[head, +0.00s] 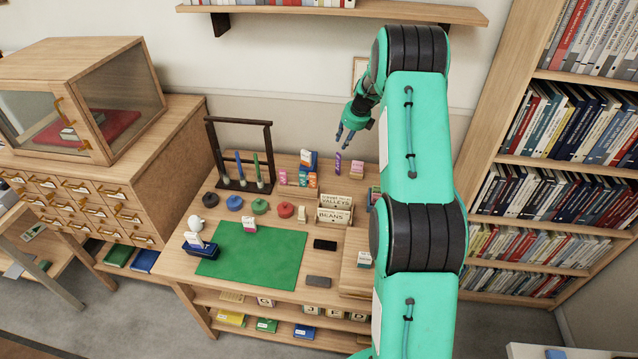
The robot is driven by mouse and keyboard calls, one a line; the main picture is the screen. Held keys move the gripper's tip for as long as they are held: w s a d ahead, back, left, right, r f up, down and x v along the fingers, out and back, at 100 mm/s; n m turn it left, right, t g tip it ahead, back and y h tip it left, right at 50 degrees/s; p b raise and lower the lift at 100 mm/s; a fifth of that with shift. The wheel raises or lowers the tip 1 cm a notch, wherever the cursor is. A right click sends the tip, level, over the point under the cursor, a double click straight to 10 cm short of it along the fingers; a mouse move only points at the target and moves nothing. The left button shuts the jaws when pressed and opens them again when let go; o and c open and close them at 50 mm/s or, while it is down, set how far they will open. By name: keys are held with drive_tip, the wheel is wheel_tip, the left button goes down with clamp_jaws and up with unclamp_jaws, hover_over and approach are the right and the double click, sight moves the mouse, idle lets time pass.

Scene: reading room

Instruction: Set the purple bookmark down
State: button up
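The purple bookmark (338,162) is a small narrow upright piece at the back of the wooden table (200,280), just below my gripper. My gripper (344,141) points down over the back of the table, its fingers spread apart. A small gap seems to show between the fingertips and the top of the bookmark, so the gripper looks empty. Whether the bookmark's lower end touches the table is too small to tell.
A dark rack (211,150) stands at the back left. Colourful small boxes (300,178), a pink block (357,168) and labelled card boxes (335,208) stand close by. Several round discs (260,206) and a green mat (250,258) lie in front. A bookcase (490,190) is right.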

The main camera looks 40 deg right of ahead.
drive_tip(key=s+a+r+n, duration=0.2)
drive_tip(key=a+r+n, duration=0.2)
drive_tip(key=a+r, duration=0.5)
drive_tip(key=s+a+r+n, duration=0.2)
drive_tip(key=a+r+n, duration=0.3)
drive_tip(key=a+r, duration=0.35)
drive_tip(key=s+a+r+n, duration=0.4)
drive_tip(key=s+a+r, duration=0.15)
drive_tip(key=a, duration=0.25)
drive_tip(key=s+a+r+n, duration=0.5)
drive_tip(key=s+a, duration=0.1)
drive_tip(key=a, duration=0.2)
drive_tip(key=s+a+r+n, duration=0.2)
drive_tip(key=s+a+n, duration=0.2)
drive_tip(key=s+a, duration=0.25)
drive_tip(key=s+a+r+n, duration=0.3)
drive_tip(key=s+a+n, duration=0.15)
drive_tip(key=s, duration=0.35)
drive_tip(key=s+a+f+n, duration=0.1)
drive_tip(key=s+a+n, duration=0.2)
drive_tip(key=s, duration=0.5)
drive_tip(key=s+a+f+n+t, duration=0.1)
drive_tip(key=s+a+f+n, duration=0.1)
drive_tip(key=s+n, duration=0.4)
drive_tip(key=shift+s+a+f, duration=0.3)
drive_tip(key=shift+s+a, duration=0.6)
drive_tip(key=shift+s, duration=0.8)
